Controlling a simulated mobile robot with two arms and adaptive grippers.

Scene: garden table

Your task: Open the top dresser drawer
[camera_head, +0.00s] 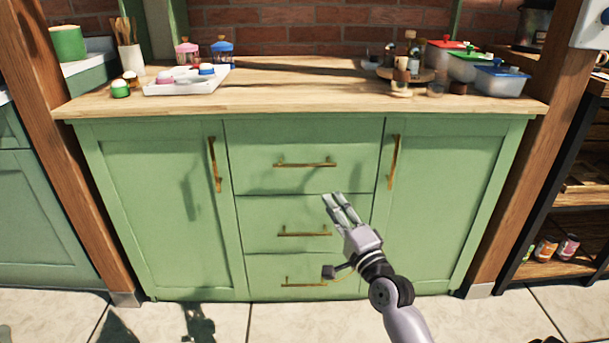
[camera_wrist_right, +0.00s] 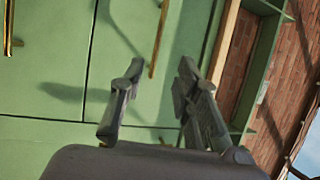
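The green dresser (camera_head: 157,215) has a middle column of drawers. The top drawer (camera_head: 255,150) is closed, its front flush with the drawers below, and has a horizontal brass handle (camera_head: 305,164). My right gripper (camera_head: 334,196) is in front of the drawers, appearing just below and right of that handle. In the right wrist view, which is turned sideways, its two fingers (camera_wrist_right: 162,68) are apart with nothing between them. The top handle (camera_wrist_right: 160,38) shows beyond the fingertips, apart from them. My left gripper is not in view.
The middle drawer (camera_head: 260,214) and bottom drawer (camera_head: 265,270) are closed. Doors with vertical handles flank them. The wooden countertop (camera_head: 300,80) holds a white tray (camera_head: 185,82) at left and lidded containers (camera_head: 500,82) at right. Wooden posts stand at both sides. The drawer fronts are otherwise unobstructed.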

